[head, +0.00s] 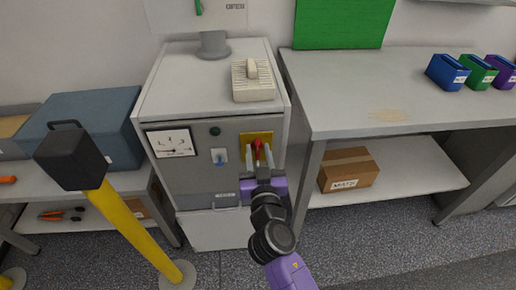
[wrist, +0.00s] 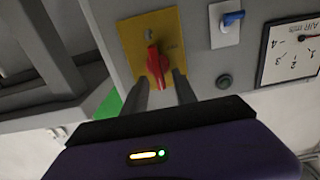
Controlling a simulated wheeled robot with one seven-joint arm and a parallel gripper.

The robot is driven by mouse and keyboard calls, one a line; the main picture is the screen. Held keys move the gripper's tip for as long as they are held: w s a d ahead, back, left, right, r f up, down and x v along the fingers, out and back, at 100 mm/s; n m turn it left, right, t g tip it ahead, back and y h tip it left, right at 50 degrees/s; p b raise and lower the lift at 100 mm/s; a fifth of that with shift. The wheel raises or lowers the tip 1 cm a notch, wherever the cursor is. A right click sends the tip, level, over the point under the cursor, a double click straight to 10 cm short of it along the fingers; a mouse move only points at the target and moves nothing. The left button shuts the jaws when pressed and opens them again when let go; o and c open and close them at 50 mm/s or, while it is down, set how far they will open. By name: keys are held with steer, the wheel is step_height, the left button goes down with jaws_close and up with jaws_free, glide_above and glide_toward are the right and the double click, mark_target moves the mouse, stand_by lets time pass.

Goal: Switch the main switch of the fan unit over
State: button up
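The fan unit is a grey cabinet (head: 185,185) with a panel on its front. Its main switch is a red rotary handle (head: 257,147) on a yellow plate (head: 266,136); the handle points about upright. In the wrist view the red handle (wrist: 157,68) sits on the yellow plate (wrist: 133,35). My gripper (head: 259,160) is at the switch, with one finger on each side of the handle. In the wrist view my gripper (wrist: 160,82) is open, with narrow gaps between fingers and handle. Whether a fingertip touches the handle I cannot tell.
A blue-levered switch (head: 219,157), a dark green lamp or button (head: 215,131) and a gauge (head: 171,143) are on the same panel. A yellow post with a black top (head: 130,230) stands in front at left. A bench (head: 400,85) stands close at right, with a cardboard box (head: 348,170) below.

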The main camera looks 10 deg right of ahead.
steer(key=shift+w, duration=0.55)
jaws_close()
